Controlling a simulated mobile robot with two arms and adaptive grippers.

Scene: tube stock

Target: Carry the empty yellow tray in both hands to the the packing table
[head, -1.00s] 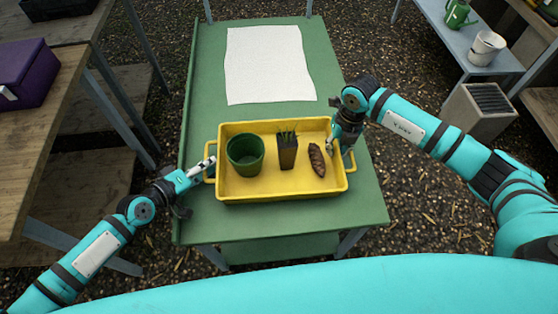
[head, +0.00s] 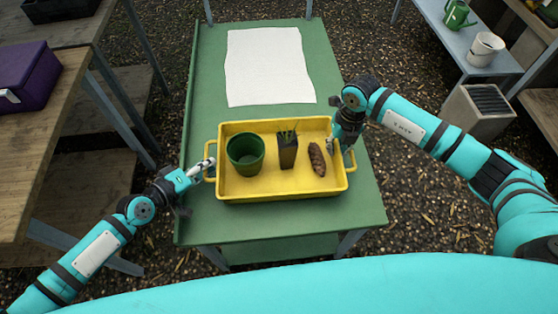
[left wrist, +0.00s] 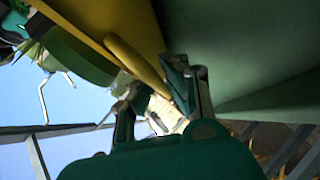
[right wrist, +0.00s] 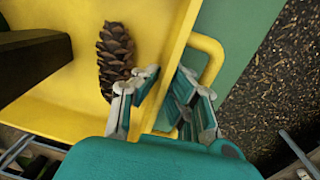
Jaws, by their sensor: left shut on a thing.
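The yellow tray (head: 270,197) rests on the green table and is not empty. It holds a green pot (head: 245,154), a dark square pot with green shoots (head: 287,152) and a brown pine cone (head: 317,159). My left gripper (head: 206,167) is shut on the tray's left handle (left wrist: 135,62). My right gripper (head: 338,145) is at the tray's right end. In the right wrist view my right gripper (right wrist: 158,92) has its fingers apart, around the right end wall, close to the right handle (right wrist: 217,58). The cone also shows there (right wrist: 115,60).
A white sheet (head: 268,66) lies on the green table (head: 210,75) behind the tray. A wooden table with a purple box (head: 28,80) stands at the left. A bench with a green watering can (head: 458,14) and white pot (head: 485,48) is at back right. Wood chips cover the ground.

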